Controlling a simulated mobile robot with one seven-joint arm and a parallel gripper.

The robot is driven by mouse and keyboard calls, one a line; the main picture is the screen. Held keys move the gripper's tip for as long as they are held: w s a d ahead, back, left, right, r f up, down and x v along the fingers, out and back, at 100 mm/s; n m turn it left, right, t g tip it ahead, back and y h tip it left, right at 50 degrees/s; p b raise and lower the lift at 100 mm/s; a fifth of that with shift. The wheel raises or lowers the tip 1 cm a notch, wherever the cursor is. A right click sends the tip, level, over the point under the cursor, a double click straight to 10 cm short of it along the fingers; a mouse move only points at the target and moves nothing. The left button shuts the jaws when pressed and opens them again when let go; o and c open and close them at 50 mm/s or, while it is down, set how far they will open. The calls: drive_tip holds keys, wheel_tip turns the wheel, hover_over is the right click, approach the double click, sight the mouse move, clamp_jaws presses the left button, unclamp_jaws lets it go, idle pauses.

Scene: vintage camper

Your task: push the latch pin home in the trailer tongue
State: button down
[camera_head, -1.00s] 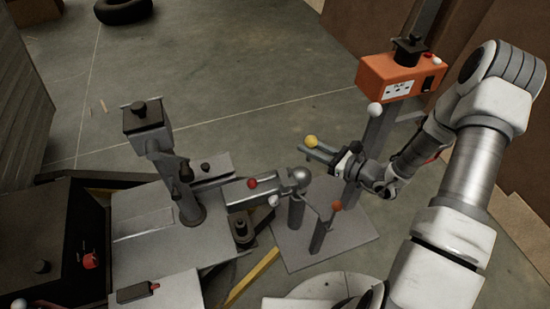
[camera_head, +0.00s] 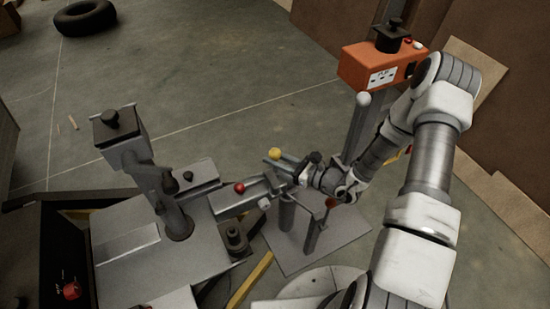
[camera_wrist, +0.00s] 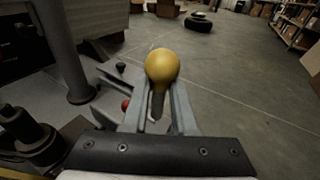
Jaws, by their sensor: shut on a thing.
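A pin with a round yellow knob (camera_head: 274,153) is held by my gripper (camera_head: 278,161). In the wrist view the yellow knob (camera_wrist: 162,66) stands up between the two fingers, with a dark shaft below it. The grey trailer tongue (camera_head: 226,206) extends right from the metal deck, with a red knob (camera_head: 239,188) on top. My gripper is above and just right of the tongue's end, partly covering it. The red knob also shows low beside the left finger in the wrist view (camera_wrist: 126,105). The pin's lower end and any hole for it are hidden.
Posts stand on a grey base plate (camera_head: 350,232) under my gripper. An orange socket box (camera_head: 372,66) on a post is behind my arm. A tall jack-like post (camera_head: 170,205) rises from the deck (camera_head: 135,275) at left. Open floor lies beyond, with a tire (camera_head: 86,18).

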drive_tip(key=b, duration=0.4)
hover_over(276, 183)
drive_tip(key=s, duration=0.1)
drive_tip(key=shift+a+f, duration=0.2)
drive_tip(key=shift+f, duration=2.55)
drive_tip(key=shift+f+b, duration=1.15)
drive_tip(key=shift+f, duration=0.85)
drive_tip(key=shift+f, duration=0.2)
drive_tip(key=shift+s+d+f+b, duration=0.1)
drive_tip(key=shift+s+f+b, duration=0.05)
drive_tip(key=shift+f+b, duration=0.75)
drive_tip(key=shift+f, duration=0.1)
drive_tip(key=shift+w+r+p, duration=0.2)
drive_tip(key=shift+r+p, duration=1.35)
drive_tip(key=shift+r, duration=0.2)
drive_tip(key=shift+r, duration=0.15)
